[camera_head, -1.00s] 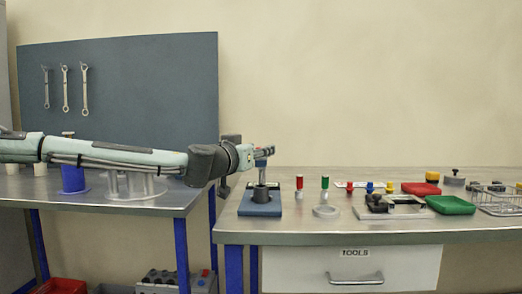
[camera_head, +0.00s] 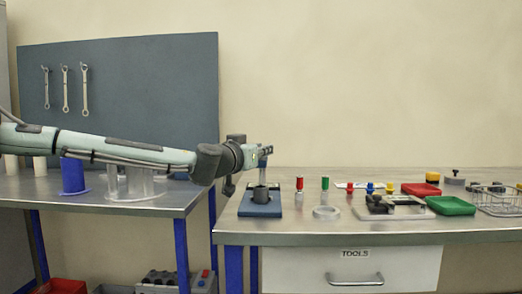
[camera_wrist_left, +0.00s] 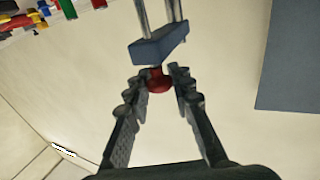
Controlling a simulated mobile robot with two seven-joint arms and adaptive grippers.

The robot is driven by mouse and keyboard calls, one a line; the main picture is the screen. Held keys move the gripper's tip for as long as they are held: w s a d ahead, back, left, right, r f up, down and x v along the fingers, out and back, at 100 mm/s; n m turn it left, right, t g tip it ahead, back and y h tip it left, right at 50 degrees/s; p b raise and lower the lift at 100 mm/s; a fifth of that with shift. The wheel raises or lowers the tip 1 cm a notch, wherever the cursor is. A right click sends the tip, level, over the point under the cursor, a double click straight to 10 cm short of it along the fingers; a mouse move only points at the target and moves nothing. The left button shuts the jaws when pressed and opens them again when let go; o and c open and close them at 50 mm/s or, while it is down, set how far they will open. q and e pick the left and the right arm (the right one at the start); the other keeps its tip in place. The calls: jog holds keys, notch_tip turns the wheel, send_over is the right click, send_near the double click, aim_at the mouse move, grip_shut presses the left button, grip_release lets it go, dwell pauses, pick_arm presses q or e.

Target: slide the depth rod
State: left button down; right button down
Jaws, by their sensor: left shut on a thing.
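My left gripper (camera_head: 267,150) is above the left end of the right-hand bench. In the left wrist view its fingertips (camera_wrist_left: 158,78) are shut on a red knob (camera_wrist_left: 158,82). The knob sits against a blue-grey block (camera_wrist_left: 160,46), from which two metal rods (camera_wrist_left: 160,12) run out of the frame. In the head view a greyish upright piece (camera_head: 262,172) shows between the gripper and a dark cylinder (camera_head: 260,195) on a blue base (camera_head: 259,207). I cannot tell which part is the depth rod. My right gripper is out of view.
A white ring (camera_head: 326,212), red-topped (camera_head: 299,184) and green-topped (camera_head: 325,184) cylinders, a green tray (camera_head: 450,205), a red tray (camera_head: 420,189) and a wire basket (camera_head: 500,202) stand to the right. The bench front (camera_head: 300,232) is clear.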

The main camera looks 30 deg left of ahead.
pick_arm(q)
jog(key=shift+r, duration=0.1)
